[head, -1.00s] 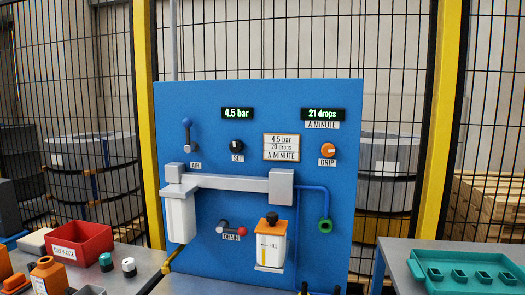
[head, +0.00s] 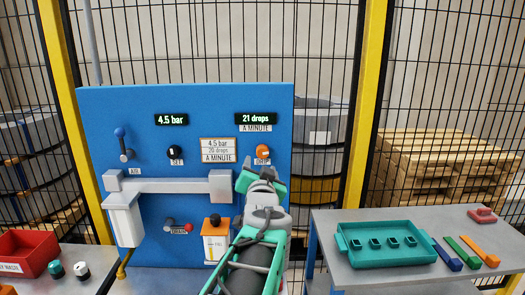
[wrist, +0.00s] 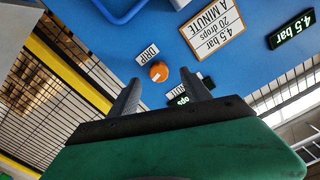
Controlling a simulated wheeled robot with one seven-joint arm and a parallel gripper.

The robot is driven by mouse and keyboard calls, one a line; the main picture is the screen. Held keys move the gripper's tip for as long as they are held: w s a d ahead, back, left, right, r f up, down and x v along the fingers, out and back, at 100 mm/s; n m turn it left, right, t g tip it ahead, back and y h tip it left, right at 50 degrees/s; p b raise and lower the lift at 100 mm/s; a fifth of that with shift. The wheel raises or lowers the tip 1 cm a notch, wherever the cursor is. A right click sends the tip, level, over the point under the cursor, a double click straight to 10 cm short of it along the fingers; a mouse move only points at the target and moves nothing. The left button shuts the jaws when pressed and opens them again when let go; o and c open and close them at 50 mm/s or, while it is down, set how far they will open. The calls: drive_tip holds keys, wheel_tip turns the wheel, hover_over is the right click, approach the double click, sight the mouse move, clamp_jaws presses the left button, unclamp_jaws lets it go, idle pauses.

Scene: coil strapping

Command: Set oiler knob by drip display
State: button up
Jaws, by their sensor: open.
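The orange drip knob (head: 262,152) sits on the blue panel, below the drip display (head: 256,119), which reads 21 drops. A placard (head: 217,150) reads 4.5 bar, 20 drops a minute. My gripper (head: 262,183) is in front of the panel just below the knob and partly hides the DRIP label. In the upside-down wrist view, the knob (wrist: 159,71) appears between the open fingers of my gripper (wrist: 159,77). I cannot tell how far the fingertips are from it. The drip display (wrist: 181,101) is partly hidden there by a finger and the gripper body.
The pressure display (head: 171,119) reads 4.5 bar above the black SET knob (head: 176,152). A grey horizontal pipe block (head: 170,185) runs below. A side table (head: 460,283) with a teal tray (head: 387,262) stands at right.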

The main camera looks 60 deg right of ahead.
sight(262, 155)
drive_tip(key=p+x, duration=0.1)
drive_tip(key=x, duration=0.1)
drive_tip(key=p+x, duration=0.1)
drive_tip(key=x, duration=0.2)
drive_tip(key=p+x, duration=0.1)
drive_tip(key=x, duration=0.1)
drive_tip(key=shift+s+d+r, duration=0.2)
drive_tip(key=shift+d+r, duration=0.1)
drive_tip(key=shift+d, duration=0.25)
drive_tip(key=shift+c, duration=0.4)
drive_tip(key=shift+f, duration=0.1)
clamp_jaws()
